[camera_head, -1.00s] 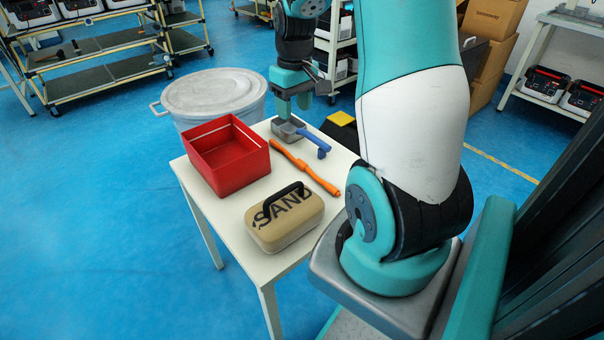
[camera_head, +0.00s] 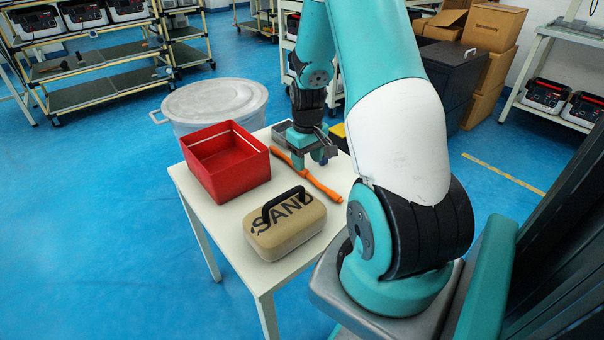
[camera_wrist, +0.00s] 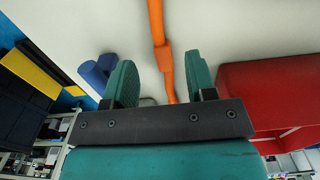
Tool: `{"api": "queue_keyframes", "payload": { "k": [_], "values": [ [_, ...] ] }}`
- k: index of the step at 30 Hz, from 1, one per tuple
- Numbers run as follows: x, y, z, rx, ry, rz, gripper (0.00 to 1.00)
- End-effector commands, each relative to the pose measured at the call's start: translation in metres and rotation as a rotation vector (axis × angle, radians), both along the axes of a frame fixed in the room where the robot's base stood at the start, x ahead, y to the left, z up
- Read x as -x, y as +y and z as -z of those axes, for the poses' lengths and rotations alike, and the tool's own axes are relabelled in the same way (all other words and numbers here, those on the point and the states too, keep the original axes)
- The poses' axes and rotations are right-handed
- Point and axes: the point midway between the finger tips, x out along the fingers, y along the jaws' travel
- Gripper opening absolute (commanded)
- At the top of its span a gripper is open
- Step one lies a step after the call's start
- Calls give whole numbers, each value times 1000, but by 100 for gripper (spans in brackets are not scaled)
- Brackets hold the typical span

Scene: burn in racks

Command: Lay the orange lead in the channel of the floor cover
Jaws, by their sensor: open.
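The orange lead (camera_head: 316,184) lies on the white table, running from near the red box toward the table's right edge. My gripper (camera_head: 312,160) is low over the table at the lead's middle. In the wrist view my gripper (camera_wrist: 162,80) is open, with its two teal fingers apart and the orange lead (camera_wrist: 158,40) running between them. I cannot tell whether a finger touches the lead.
A red box (camera_head: 228,178) and a tan SAND bag (camera_head: 285,225) with a black handle stand on the table (camera_head: 215,215). A grey scoop (camera_head: 283,130) with a blue handle (camera_wrist: 97,72) lies close to my gripper. A lidded grey bin (camera_head: 215,97) stands behind the table.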

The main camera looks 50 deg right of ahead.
Motion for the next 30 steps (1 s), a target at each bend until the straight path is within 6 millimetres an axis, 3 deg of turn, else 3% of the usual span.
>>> {"api": "queue_keyframes", "payload": {
  "k": [1,6,15,22,30],
  "values": [
    [-2,1,12,-3,3,-1,51],
    [-3,1,34,-2,3,0,51],
    [-4,1,38,0,1,0,51],
    [-4,1,38,0,1,0,0],
    [-4,1,37,0,0,0,0]
  ]
}}
